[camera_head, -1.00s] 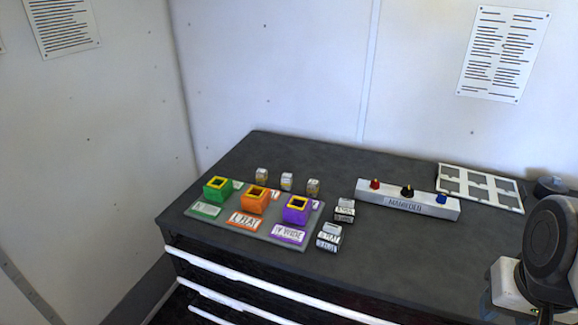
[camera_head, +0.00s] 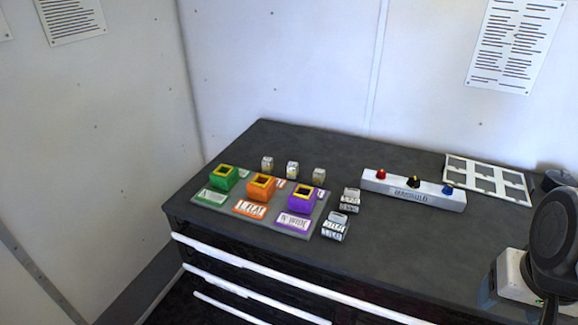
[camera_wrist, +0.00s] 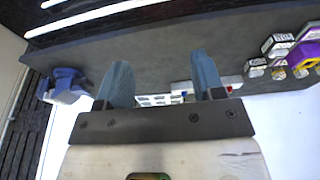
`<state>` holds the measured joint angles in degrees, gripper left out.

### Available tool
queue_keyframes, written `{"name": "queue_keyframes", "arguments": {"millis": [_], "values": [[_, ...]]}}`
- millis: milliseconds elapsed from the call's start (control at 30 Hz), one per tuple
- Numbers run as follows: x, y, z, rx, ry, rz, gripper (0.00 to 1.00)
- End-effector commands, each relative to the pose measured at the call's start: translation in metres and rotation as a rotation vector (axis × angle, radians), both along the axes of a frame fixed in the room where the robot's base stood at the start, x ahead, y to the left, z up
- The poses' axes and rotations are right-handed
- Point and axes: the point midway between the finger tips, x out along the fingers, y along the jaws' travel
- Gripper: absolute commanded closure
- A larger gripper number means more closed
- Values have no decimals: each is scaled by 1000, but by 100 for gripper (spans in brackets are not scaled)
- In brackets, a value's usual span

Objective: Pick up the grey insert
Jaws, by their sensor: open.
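Two small grey-and-white labelled blocks stand on the dark worktop right of the coloured sockets: a rear block (camera_head: 349,200) and a front block (camera_head: 334,227). Both look greyish, and I cannot tell for certain which is the grey insert. Three smaller pale blocks (camera_head: 292,169) stand behind the sockets. In the wrist view, my gripper (camera_wrist: 160,65) is open, with two blue-grey fingers apart and nothing between them. The small blocks (camera_wrist: 272,45) show at the upper right of that view, well away from the fingers.
A grey board (camera_head: 262,224) carries green (camera_head: 223,178), orange (camera_head: 261,188) and purple (camera_head: 302,199) sockets. A white manifold bar (camera_head: 413,190) with red, black and blue knobs lies to the right. A white grid frame (camera_head: 487,182) lies behind it. The front-middle worktop (camera_head: 420,250) is clear.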

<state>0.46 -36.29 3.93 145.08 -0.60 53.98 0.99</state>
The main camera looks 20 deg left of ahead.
Motion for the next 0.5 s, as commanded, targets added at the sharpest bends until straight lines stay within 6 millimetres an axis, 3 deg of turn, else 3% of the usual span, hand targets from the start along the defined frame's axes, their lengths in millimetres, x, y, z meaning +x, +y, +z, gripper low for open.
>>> {"name": "queue_keyframes", "arguments": {"millis": [333,500], "values": [[3,1,1,-1,1,8,38],[17,7,8,-6,7,49,38]]}}
